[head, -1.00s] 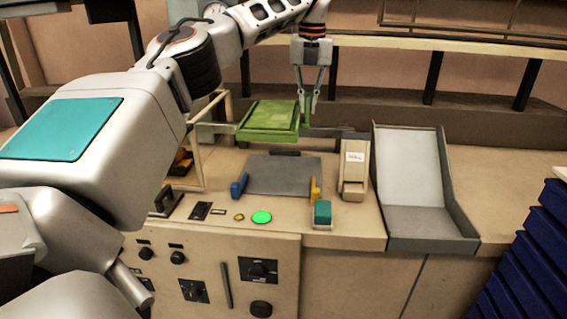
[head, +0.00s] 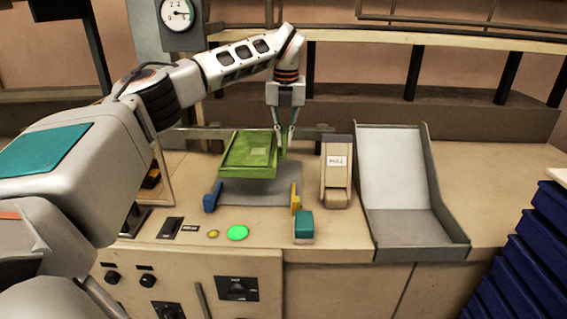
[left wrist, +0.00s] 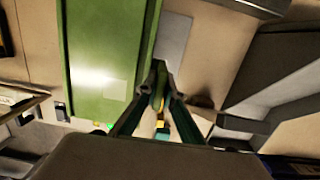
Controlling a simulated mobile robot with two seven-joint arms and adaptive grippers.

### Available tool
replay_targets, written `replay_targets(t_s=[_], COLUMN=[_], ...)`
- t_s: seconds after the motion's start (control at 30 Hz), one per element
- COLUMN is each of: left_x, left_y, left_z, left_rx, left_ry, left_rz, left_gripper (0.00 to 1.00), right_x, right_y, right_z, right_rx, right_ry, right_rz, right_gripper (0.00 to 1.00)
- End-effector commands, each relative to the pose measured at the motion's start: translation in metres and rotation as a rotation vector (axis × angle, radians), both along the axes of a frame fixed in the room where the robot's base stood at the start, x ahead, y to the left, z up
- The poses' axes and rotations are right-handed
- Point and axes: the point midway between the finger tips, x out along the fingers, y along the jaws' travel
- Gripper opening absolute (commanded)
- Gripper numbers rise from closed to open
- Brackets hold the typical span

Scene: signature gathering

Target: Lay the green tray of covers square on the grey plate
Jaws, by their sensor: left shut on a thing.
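The green tray (head: 247,158) hangs in the air above the grey plate (head: 237,190) in the head view, covering its back and middle. The tray looks slightly turned and tilted. My left gripper (head: 286,148) is shut on the tray's right edge. In the left wrist view the fingers (left wrist: 160,92) pinch the edge of the green tray (left wrist: 95,60), with part of the grey plate (left wrist: 174,42) below. A blue block (head: 212,197) and a yellow block (head: 295,197) stand at the plate's left and right sides. The covers cannot be made out. My right gripper is out of view.
Right of the plate stand a beige device with a label (head: 336,172) and a grey chute (head: 405,215). A teal-topped block (head: 304,226) and a lit green button (head: 238,233) are in front. Dark blue stacked bins (head: 520,255) stand at the far right.

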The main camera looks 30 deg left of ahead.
Motion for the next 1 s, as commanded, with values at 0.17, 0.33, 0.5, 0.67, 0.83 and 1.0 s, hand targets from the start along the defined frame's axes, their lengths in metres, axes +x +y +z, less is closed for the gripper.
replay_targets(t_s=[0.17,0.33,0.5,0.67,0.83,1.0], left_x=[0.0,0.0,0.0,0.0,0.001,0.0], left_y=[0.0,0.0,0.0,0.0,0.0,0.0], left_z=[-0.031,-0.041,-0.059,-0.08,-0.082,-0.084], left_rx=[-0.001,0.0,0.0,0.0,0.0,0.0], left_ry=[0.0,-0.001,0.001,0.001,-0.002,-0.001], left_rz=[-0.001,-0.001,-0.001,-0.001,0.0,-0.001], left_gripper=[0.0,0.0,0.0,0.0,0.0,0.0], right_x=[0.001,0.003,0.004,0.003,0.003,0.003], right_y=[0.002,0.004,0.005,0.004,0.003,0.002], right_z=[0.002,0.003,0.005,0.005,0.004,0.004], right_rx=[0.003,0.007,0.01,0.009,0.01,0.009], right_ry=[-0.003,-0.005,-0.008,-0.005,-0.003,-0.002], right_rz=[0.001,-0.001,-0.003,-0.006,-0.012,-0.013], right_gripper=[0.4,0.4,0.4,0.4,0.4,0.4])
